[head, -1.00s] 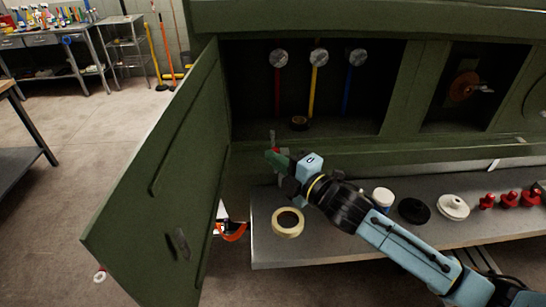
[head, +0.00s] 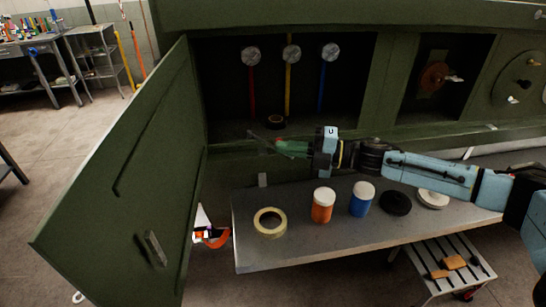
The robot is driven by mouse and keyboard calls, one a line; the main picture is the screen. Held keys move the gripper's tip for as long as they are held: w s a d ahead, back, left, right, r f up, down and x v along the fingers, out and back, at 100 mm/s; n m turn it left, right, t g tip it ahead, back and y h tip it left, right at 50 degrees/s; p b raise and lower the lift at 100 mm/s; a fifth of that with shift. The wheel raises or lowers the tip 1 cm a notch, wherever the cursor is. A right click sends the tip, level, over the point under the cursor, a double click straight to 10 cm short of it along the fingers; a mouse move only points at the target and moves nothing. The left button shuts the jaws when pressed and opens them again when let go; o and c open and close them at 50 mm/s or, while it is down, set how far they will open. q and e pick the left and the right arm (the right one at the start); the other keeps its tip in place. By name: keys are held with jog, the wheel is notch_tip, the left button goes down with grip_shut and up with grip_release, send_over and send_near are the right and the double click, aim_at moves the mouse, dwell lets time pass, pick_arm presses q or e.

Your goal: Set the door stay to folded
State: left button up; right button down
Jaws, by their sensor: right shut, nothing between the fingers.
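The green access door (head: 120,170) stands wide open at the left of the fuselage opening. A thin grey bar (head: 258,142), likely the door stay, shows near the lower sill, just left of my right gripper. It is small and partly hidden, so I cannot tell whether it is folded or extended. My right gripper (head: 284,147) comes in from the right, with its green fingertips shut and empty, pointing left at the sill. I cannot tell whether the fingertips touch the bar. My left gripper is not in view.
Below the opening, a grey bench (head: 300,240) holds a tape roll (head: 270,222), an orange jar (head: 322,208), a blue jar (head: 362,201) and a black disc (head: 396,203). Inside the bay are red, yellow and blue rods and a dark ring (head: 274,122). A slatted step stool (head: 450,268) stands at lower right.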

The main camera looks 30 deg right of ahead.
jog(key=shift+w+d+b, duration=0.4)
jog(key=shift+w+d, duration=0.15)
jog(key=shift+d, duration=0.35)
jog(key=shift+w+d+b, duration=0.35)
jog(key=shift+w+d, duration=0.15)
jog(key=shift+d, duration=0.4)
